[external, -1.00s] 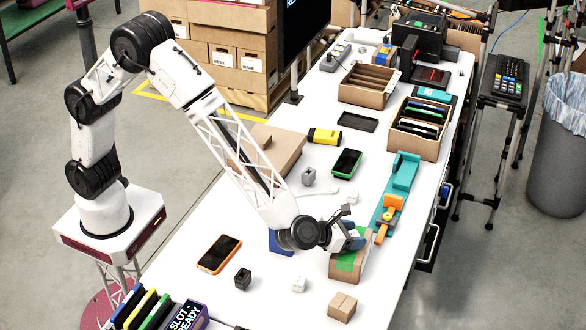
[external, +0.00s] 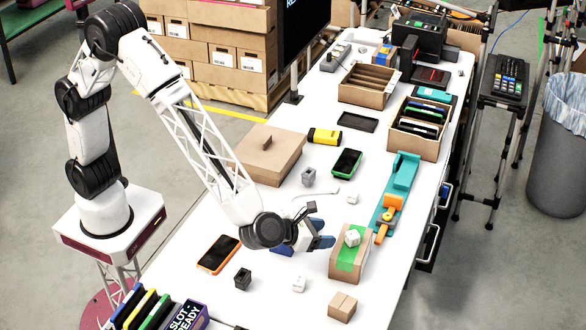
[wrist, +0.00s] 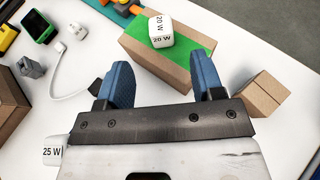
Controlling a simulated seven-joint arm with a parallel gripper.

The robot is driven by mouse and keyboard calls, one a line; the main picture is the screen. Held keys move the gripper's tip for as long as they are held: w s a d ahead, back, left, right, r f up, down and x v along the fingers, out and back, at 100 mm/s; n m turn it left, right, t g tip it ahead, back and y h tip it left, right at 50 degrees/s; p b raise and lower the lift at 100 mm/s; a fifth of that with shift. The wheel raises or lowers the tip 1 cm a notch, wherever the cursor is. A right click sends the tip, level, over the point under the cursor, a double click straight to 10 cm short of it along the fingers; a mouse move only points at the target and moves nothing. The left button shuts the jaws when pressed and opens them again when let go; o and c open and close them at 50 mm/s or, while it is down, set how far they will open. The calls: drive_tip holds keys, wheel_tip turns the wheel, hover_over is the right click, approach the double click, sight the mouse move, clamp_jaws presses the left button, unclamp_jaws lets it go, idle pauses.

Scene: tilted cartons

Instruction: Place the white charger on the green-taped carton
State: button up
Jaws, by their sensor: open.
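The white charger (external: 352,237), marked 20 W, sits on the green tape on top of the tilted carton (external: 338,267). In the wrist view the charger (wrist: 160,32) rests on the taped top of the carton (wrist: 172,66), near its far side. My gripper (external: 318,230) is open and empty, to the left of the carton and apart from the charger. In the wrist view its two blue fingers (wrist: 163,82) stand wide apart in front of the carton's near side, with nothing between them.
A second white charger (external: 298,284) lies front left of the carton; in the wrist view it reads 25 W (wrist: 53,151). A small plain carton (external: 342,306) stands in front. A teal and orange fixture (external: 385,215) is behind right. A white cable (external: 315,194) lies behind.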

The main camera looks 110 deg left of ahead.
drive_tip(key=shift+v, duration=0.9)
drive_tip(key=s+a+r+n+g, duration=0.1)
drive_tip(key=s+a+r+n, duration=0.1)
drive_tip(key=s, duration=0.1)
drive_tip(key=s+a+r+n+g, duration=0.1)
drive_tip(key=s+a+r+n, duration=0.1)
drive_tip(key=s, duration=0.2)
drive_tip(key=s+a+r+n+g, duration=0.1)
drive_tip(key=s+a+r+n, duration=0.1)
drive_tip(key=s, duration=0.2)
drive_tip(key=shift+r+n, duration=0.3)
drive_tip(key=shift+r, duration=0.1)
drive_tip(key=s+a+r+n+g+h, duration=0.3)
drive_tip(key=s+n, duration=0.4)
drive_tip(key=s, duration=0.6)
drive_tip(key=s+d+r+n+h, duration=0.1)
drive_tip(key=s+n+h, duration=0.2)
drive_tip(key=s, duration=1.1)
drive_tip(key=s+d+r+n+g+h, duration=0.1)
drive_tip(key=s+d+n+h, duration=0.1)
drive_tip(key=s+n, duration=0.8)
drive_tip(key=s+h, duration=0.1)
drive_tip(key=s, duration=0.4)
drive_tip(key=shift+s+d+r+h, duration=0.15)
drive_tip(key=shift+s+d+h, duration=0.15)
drive_tip(key=shift+h, duration=0.1)
